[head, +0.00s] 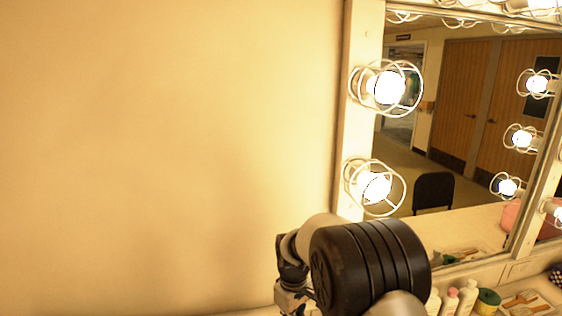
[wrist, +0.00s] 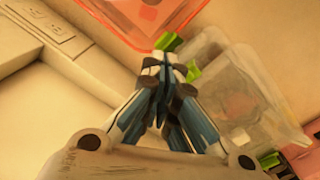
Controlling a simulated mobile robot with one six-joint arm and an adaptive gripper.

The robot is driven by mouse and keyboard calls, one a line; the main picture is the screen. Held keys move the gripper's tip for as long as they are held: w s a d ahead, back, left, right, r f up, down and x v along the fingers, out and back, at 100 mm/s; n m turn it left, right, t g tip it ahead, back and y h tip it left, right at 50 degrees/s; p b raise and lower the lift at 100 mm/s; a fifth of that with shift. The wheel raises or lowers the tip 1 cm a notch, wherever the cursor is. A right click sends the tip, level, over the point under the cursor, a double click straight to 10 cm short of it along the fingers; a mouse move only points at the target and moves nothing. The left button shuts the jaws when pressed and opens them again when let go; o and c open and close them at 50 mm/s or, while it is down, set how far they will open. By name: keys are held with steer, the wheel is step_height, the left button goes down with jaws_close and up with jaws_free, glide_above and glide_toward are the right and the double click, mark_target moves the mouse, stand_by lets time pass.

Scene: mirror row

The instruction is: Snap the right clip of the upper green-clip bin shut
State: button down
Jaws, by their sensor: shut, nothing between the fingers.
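In the wrist view my gripper (wrist: 166,68) is shut and empty, its fingertips close to the green clips. Two clear green-clip bins overlap; the nearer-looking one (wrist: 248,85) lies right of my fingers, the other (wrist: 205,45) shows behind it. One green clip (wrist: 170,42) is just beyond my fingertips. Another green clip (wrist: 193,72) is just right of them, and a third (wrist: 270,160) is at the lower right. I cannot tell whether any clip is open or shut, nor whether the fingers touch one. The head view shows my arm, but neither gripper nor bins.
An orange-red translucent bin (wrist: 150,15) is at the top of the wrist view. A pinkish thing (wrist: 305,160) is at the lower right edge. In the head view a lit mirror (head: 455,130) stands behind a counter with bottles (head: 450,302) and a green tub (head: 487,301).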

stand_by(0.4)
step_height(320, 180, up, 3)
steer(key=shift+f+p, duration=0.15)
steer(key=shift+p, duration=1.05)
stand_by(1.1)
